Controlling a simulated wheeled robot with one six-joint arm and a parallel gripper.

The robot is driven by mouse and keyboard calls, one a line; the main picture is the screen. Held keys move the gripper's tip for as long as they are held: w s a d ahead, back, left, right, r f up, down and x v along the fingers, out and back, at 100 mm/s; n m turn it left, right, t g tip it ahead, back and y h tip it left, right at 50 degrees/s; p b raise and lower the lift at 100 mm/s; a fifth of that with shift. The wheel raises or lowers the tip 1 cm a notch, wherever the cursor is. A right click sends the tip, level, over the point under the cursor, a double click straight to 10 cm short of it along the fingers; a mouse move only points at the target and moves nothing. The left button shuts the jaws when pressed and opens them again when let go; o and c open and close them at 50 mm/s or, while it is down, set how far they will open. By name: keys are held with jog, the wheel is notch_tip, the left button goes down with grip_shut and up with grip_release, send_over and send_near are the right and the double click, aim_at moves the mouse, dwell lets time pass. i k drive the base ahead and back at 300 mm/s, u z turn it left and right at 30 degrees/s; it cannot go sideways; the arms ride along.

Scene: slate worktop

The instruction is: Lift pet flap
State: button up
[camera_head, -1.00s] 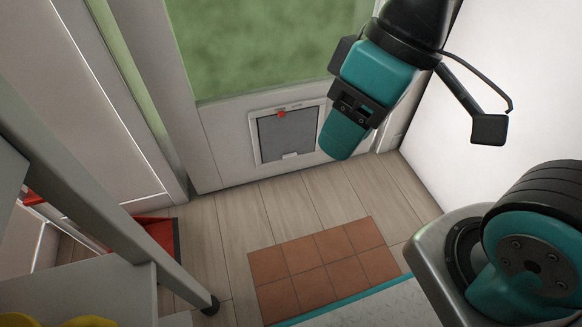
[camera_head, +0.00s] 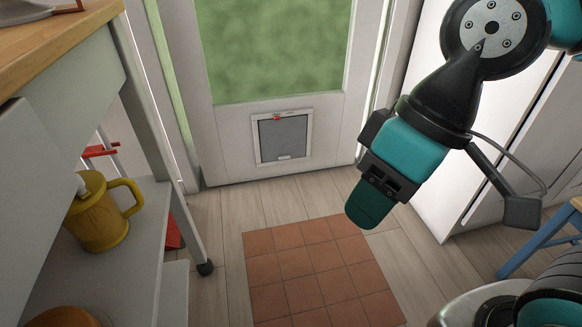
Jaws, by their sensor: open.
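The pet flap (camera_head: 282,139) is a grey panel in a white frame, set low in the white door with the green glass. It hangs down shut. A small red piece (camera_head: 277,118) sits at the top of its frame and a small pale tab (camera_head: 284,157) at its lower edge. My gripper (camera_head: 366,205) is to the right of the flap and in front of it, pointing down, apart from it. Its teal finger part shows from one side, and I see nothing held in it.
A terracotta tile patch (camera_head: 312,268) lies on the wooden floor before the door. A blue stool (camera_head: 545,235) is at the right. The floor before the flap is clear.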

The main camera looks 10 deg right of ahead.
aim_at(285, 138)
jog(key=z, duration=0.1)
jog(key=i, duration=1.3)
jog(key=u, duration=0.1)
